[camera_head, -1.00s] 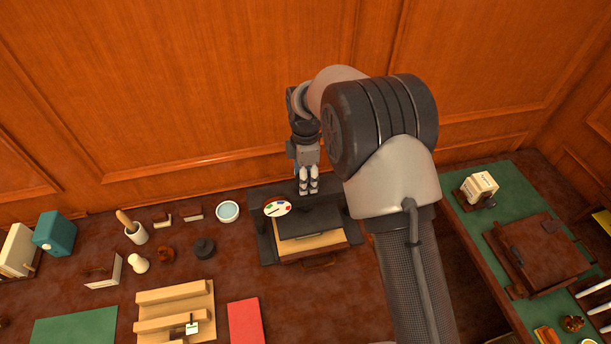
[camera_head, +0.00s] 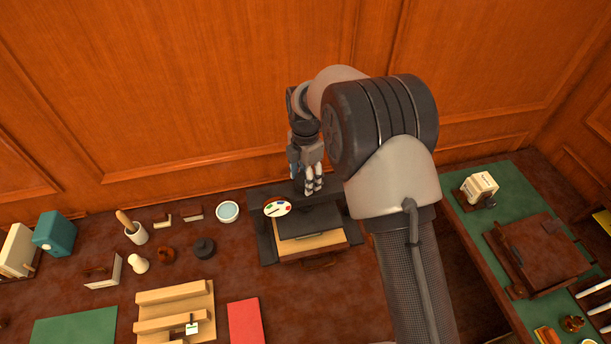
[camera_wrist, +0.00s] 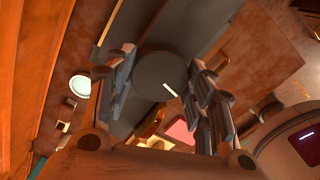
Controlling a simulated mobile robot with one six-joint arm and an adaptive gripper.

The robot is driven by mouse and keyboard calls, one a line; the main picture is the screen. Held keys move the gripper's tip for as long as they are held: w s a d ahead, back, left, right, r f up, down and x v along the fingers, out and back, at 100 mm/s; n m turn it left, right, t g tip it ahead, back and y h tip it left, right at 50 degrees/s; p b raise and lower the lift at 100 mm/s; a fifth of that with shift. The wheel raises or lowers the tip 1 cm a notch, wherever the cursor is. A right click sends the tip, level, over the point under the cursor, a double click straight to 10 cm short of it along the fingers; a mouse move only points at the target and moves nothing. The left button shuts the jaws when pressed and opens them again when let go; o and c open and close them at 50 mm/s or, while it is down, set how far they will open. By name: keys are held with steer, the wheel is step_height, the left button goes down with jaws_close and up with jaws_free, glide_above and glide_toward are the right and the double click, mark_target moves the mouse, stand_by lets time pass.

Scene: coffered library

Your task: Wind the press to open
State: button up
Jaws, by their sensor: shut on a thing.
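The press (camera_head: 309,223) stands on the desk by the panelled wall, a dark frame and plate with pale wooden layers beneath. In the wrist view a round dark knob (camera_wrist: 161,72) with a short white mark sits between the fingers, above the dark press parts. My gripper (camera_head: 314,190) points down over the back of the press and is shut on this knob. It also shows in the wrist view (camera_wrist: 160,88), one finger on each side of the knob. In the head view the knob is largely hidden by the fingers.
A palette-shaped piece (camera_head: 278,208) lies at the press's left. A white bowl (camera_head: 228,211), a mortar (camera_head: 136,233) and a wooden rack (camera_head: 176,300) stand farther left. A red book (camera_head: 246,320) lies in front. A green-topped table (camera_head: 500,200) is at right.

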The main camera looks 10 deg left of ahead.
steer(key=o, duration=1.1)
steer(key=shift+c, duration=0.2)
steer(key=shift+r, duration=0.15)
step_height(320, 180, up, 12)
